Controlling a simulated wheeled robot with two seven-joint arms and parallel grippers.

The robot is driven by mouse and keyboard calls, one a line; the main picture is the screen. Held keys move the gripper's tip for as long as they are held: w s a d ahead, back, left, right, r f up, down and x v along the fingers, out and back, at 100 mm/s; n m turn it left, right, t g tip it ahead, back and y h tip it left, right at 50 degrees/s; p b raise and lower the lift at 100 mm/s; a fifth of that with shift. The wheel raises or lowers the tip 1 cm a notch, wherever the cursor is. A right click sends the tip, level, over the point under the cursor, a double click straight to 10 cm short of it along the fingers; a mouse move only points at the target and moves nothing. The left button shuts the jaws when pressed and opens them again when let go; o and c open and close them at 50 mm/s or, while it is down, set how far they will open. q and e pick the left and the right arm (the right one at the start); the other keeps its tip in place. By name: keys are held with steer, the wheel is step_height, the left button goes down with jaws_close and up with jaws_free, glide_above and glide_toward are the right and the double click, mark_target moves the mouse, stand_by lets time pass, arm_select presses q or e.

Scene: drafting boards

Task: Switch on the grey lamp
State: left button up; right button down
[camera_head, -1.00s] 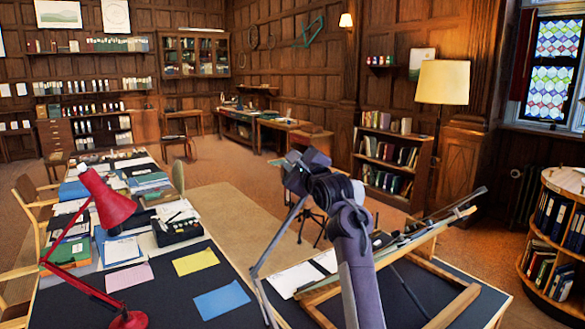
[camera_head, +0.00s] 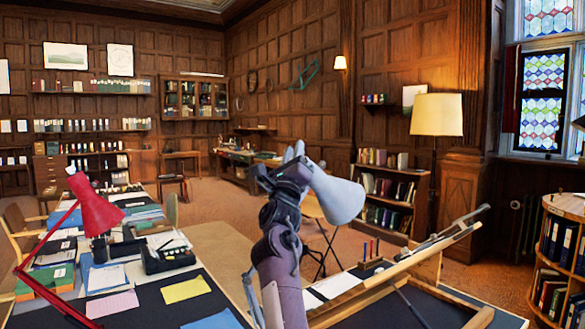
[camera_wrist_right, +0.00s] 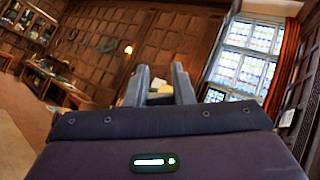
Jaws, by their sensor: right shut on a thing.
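The grey lamp (camera_head: 340,199) shows its pale grey shade right of my right wrist in the head view. The shade tilts down to the right over the near desk, and I see no glow from it. My forearm hides much of its stand. My right gripper (camera_head: 294,153) is at the upper left end of the shade, shut on the grey lamp. In the right wrist view the two fingers (camera_wrist_right: 160,88) stand a little apart; the part they grip is hard to make out there. My left gripper is out of view.
A red desk lamp (camera_head: 97,209) stands at the left. A drawing board (camera_head: 440,242) tilts up on the right of the near desk. Papers, a yellow sheet (camera_head: 186,289) and a black box (camera_head: 168,256) lie to the left. A lit floor lamp (camera_head: 437,115) stands behind.

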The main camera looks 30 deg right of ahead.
steer(key=shift+s+r+m+g+h+b, duration=0.1)
steer(key=shift+m+g+h+b, duration=0.35)
steer(key=shift+m+g+h, duration=0.75)
steer(key=shift+m+h, duration=0.3)
steer(key=shift+h, duration=0.3)
steer(key=c, duration=1.3)
jaws_free()
steer(key=shift+o, duration=0.2)
steer(key=b+v, duration=0.3)
steer(key=v, duration=0.4)
steer(key=shift+s+a+f+b, duration=0.2)
steer(key=shift+f+b, duration=0.1)
steer(key=shift+b, duration=0.1)
